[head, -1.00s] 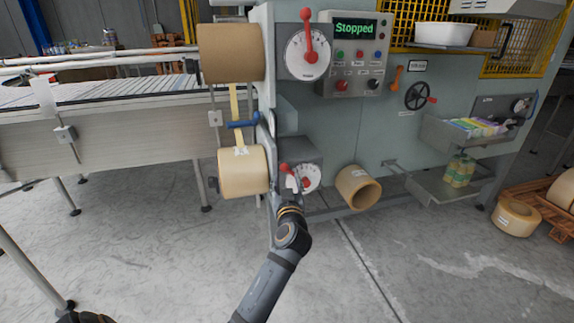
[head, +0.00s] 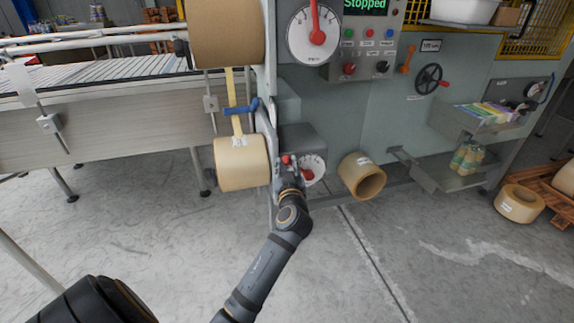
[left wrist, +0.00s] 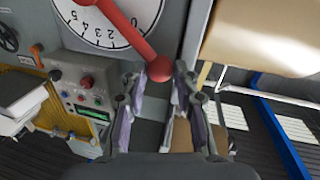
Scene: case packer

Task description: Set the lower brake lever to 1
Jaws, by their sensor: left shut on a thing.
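The lower brake dial (head: 315,165) is a white scale low on the machine front, partly hidden by my arm in the head view. Its red lever (left wrist: 128,28) ends in a round knob and points up and left in the head view (head: 286,159). My left gripper (left wrist: 158,98) is shut on the lever's knob end, with a finger on each side. Several numbers show on the dial face (left wrist: 90,25) in the left wrist view, but the lever covers part of the scale. I cannot read its exact setting. My right gripper is not in view.
The upper dial (head: 315,40) has its own red lever, pointing up. The control panel (head: 368,45) reads "Stopped". A tape roll (head: 240,162) hangs just left of the lower dial, and another roll (head: 362,177) sits to its right. The floor in front is clear.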

